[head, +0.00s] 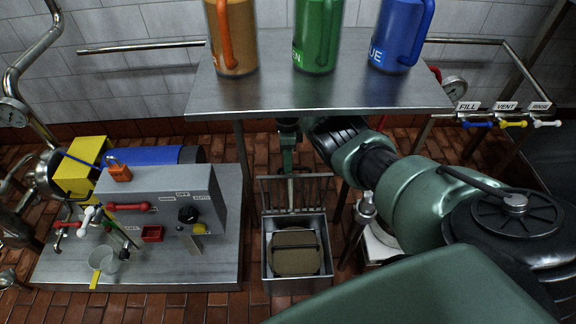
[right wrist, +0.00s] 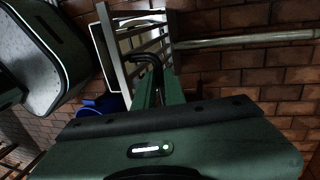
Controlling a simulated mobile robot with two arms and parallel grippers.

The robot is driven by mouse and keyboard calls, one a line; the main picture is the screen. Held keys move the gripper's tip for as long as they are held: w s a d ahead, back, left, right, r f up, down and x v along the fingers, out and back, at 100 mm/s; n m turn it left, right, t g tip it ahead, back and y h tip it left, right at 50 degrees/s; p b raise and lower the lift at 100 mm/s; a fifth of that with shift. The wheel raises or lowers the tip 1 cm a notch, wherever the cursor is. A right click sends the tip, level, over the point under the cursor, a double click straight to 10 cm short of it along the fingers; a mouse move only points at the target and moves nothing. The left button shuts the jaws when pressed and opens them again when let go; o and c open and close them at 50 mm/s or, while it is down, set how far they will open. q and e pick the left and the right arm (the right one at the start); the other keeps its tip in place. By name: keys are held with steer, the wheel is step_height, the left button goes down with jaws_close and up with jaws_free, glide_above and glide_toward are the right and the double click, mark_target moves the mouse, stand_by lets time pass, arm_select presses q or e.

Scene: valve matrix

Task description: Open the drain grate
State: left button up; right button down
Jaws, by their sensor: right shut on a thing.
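The drain grate (head: 268,193) is a frame of metal bars standing raised at the far edge of the square metal drain box (head: 266,262). The box is uncovered and holds a brown lidded insert with a handle (head: 295,252). My right gripper (head: 289,172) reaches down from behind, under the table edge, and is shut on the grate near its middle. In the right wrist view the gripper's dark fingertips (right wrist: 148,62) sit at the grate bars (right wrist: 118,50). The exact grip point is partly hidden by the fingers. My left gripper is out of view.
A steel table (head: 320,95) with orange, green and blue jugs overhangs the drain. A valve panel (head: 160,205) stands on a metal platform at the left. A metal post (head: 365,210) stands close to the right. Brick floor lies around the box.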

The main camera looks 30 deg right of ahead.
steer(key=shift+w+f, duration=0.1)
steer(key=shift+f, duration=0.25)
steer(key=shift+d, duration=0.1)
steer(key=c, duration=1.5)
jaws_free()
steer(key=shift+w, duration=0.15)
steer(key=shift+r, duration=0.15)
